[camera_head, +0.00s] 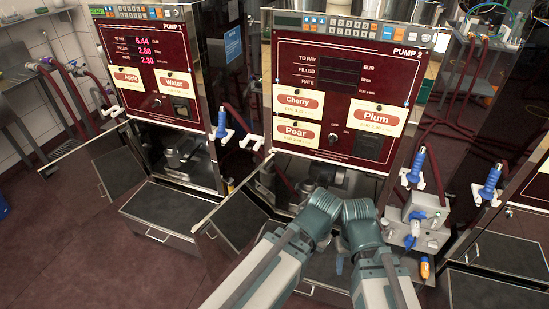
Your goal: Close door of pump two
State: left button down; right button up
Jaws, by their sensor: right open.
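Pump two (343,82) has a dark red front labelled PUMP 2. Its lower compartment is open, and its door (232,203) is a dark panel with a light metal edge, swung out to the left, near a right angle to the front. My right gripper (358,210) is at the end of the arm in the lower middle, in front of the compartment and right of the door, apart from it. My left arm (318,213) reaches up beside it; I cannot make out its jaws. The arms hide part of the compartment.
Pump one (155,68) on the left also has its lower door (75,150) swung open. Blue nozzles (416,165) and a grey box (420,222) are at pump two's right side. The floor at lower left is clear.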

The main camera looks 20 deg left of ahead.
aim_at(238, 218)
jog(key=j+z, duration=0.2)
jog(key=j, duration=0.4)
jog(key=i+j+z, duration=0.15)
jog(key=j, duration=0.5)
jog(key=j+z, duration=0.2)
jog(key=j, duration=0.4)
jog(key=k+j+z, duration=0.15)
jog(key=j, duration=0.5)
jog(key=j+z, duration=0.2)
jog(key=j, duration=0.4)
jog(key=k+j+z, duration=0.15)
jog(key=j, duration=0.45)
jog(key=k+z, duration=0.2)
jog(key=k, duration=0.55)
